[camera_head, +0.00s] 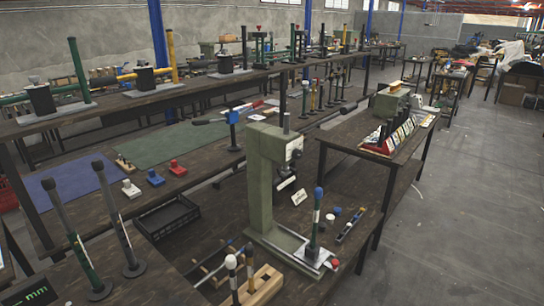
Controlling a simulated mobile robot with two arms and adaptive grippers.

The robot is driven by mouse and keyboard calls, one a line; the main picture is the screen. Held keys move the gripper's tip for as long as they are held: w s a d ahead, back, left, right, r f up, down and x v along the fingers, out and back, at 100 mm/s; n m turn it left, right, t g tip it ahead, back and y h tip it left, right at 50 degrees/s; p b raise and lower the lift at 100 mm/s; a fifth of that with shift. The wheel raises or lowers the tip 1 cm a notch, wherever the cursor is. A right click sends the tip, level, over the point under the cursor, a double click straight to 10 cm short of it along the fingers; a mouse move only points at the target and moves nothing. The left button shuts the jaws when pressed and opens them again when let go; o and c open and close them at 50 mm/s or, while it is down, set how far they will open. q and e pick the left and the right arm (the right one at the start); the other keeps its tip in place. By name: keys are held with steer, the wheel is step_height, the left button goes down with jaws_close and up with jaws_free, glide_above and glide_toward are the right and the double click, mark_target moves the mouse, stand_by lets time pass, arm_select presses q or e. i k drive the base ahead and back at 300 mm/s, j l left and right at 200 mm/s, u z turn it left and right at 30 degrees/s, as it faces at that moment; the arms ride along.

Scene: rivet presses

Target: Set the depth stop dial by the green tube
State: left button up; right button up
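A grey-green press (259,185) stands on the front bench, right of centre. A small pale round part (296,146) on its head may be the depth stop dial; its markings are too small to read. A tube with a blue top, a white band and a green lower part (315,230) stands upright at the front of the press base. A plain green tube (78,70) stands on the back left bench. A dark post with a green lower part (83,258) stands at the front left. Neither of my grippers shows.
A digital display reading mm (30,294) sits at the lower left. A black tray (167,217), a wooden block with posts (255,288), and white, blue and red pieces (131,189) are on the benches. The floor (460,220) at right is clear.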

mark_target(297, 154)
steer(key=i+l+u, duration=0.15)
steer(key=u, duration=0.25)
steer(key=i+l+u, duration=0.15)
steer(key=l+u, duration=0.5)
steer(key=u, duration=0.15)
steer(key=i, duration=0.05)
